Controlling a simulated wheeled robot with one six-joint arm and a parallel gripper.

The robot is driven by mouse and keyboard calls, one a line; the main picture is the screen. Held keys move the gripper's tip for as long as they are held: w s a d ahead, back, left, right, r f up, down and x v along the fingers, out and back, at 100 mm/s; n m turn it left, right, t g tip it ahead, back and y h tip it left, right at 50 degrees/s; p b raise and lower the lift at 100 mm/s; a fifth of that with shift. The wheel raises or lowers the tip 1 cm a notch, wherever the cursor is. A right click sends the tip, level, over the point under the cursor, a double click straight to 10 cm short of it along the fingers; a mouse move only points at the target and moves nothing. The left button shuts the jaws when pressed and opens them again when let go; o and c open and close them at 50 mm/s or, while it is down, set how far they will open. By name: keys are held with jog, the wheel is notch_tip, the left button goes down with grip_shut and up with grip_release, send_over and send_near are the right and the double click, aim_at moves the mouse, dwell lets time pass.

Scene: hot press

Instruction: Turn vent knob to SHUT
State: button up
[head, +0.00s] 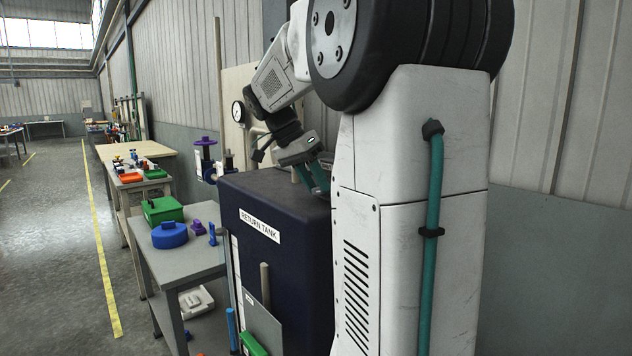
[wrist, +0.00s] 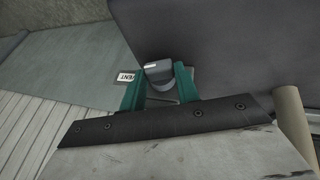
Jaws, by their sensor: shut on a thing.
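The vent knob (wrist: 157,70) is a grey knob with a short white mark on its top, in the upper middle of the wrist view. A white label reading "VENT" (wrist: 127,78) lies left of it, partly covered by a green finger. My gripper (wrist: 158,80) has its two green fingers on either side of the knob and is shut on it. In the head view my gripper (head: 312,178) reaches down over the back of the dark tank, and my own body hides the knob there. I cannot read a SHUT mark in either view.
The dark "RETURN TANK" (head: 275,255) stands under my arm. A pressure gauge (head: 238,111) and purple-handled valves (head: 205,150) are behind and left of it. A grey table (head: 185,262) holds a blue round item (head: 169,236) and a green bin (head: 162,210). The floor at left is clear.

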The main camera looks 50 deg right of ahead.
jog(key=g, duration=0.2)
jog(key=w+g, duration=0.1)
jog(key=shift+d+f+n+g, duration=0.1)
jog(key=shift+f+n+g, duration=0.2)
jog(key=shift+n, duration=0.1)
jog(key=shift+w+f+n+g+y, duration=0.1)
jog(key=shift+n+g+y, duration=0.35)
jog(key=shift+g, duration=0.95)
jog(key=o, duration=1)
jog(key=shift+c, duration=0.2)
jog(key=shift+f, duration=0.1)
